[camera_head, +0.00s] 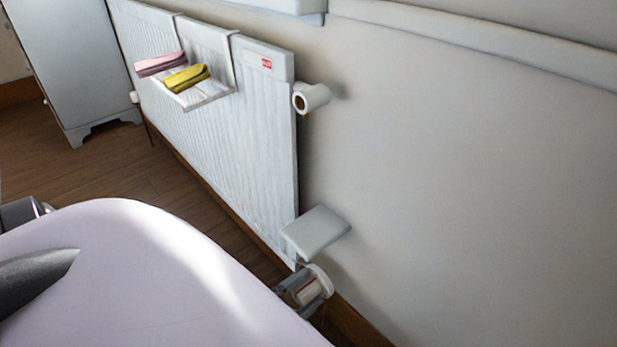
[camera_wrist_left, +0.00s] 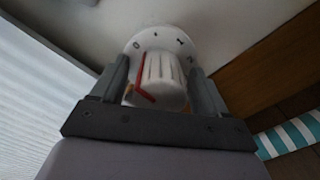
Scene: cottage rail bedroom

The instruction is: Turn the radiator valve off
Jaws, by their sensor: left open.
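The radiator valve (camera_head: 312,284) is a white ridged knob low at the right end of the white radiator (camera_head: 262,150). In the left wrist view the knob (camera_wrist_left: 158,72) faces me, with a 0, a 1 and a partly hidden further mark around its rim. A red line runs down its left side, below the 0. My left gripper (camera_head: 304,291) is open, with one finger on each side of the knob; the wrist view also shows both fingers (camera_wrist_left: 162,88). I cannot tell whether they touch it. My right gripper is not in view.
A grey-white flat ledge (camera_head: 316,231) juts out just above the valve. A white roll-shaped fitting (camera_head: 311,98) sits by the radiator's upper right corner. Pink (camera_head: 161,64) and yellow (camera_head: 187,78) folded cloths lie on a hanging rack. Striped cloth (camera_wrist_left: 290,138) shows in the wrist view.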

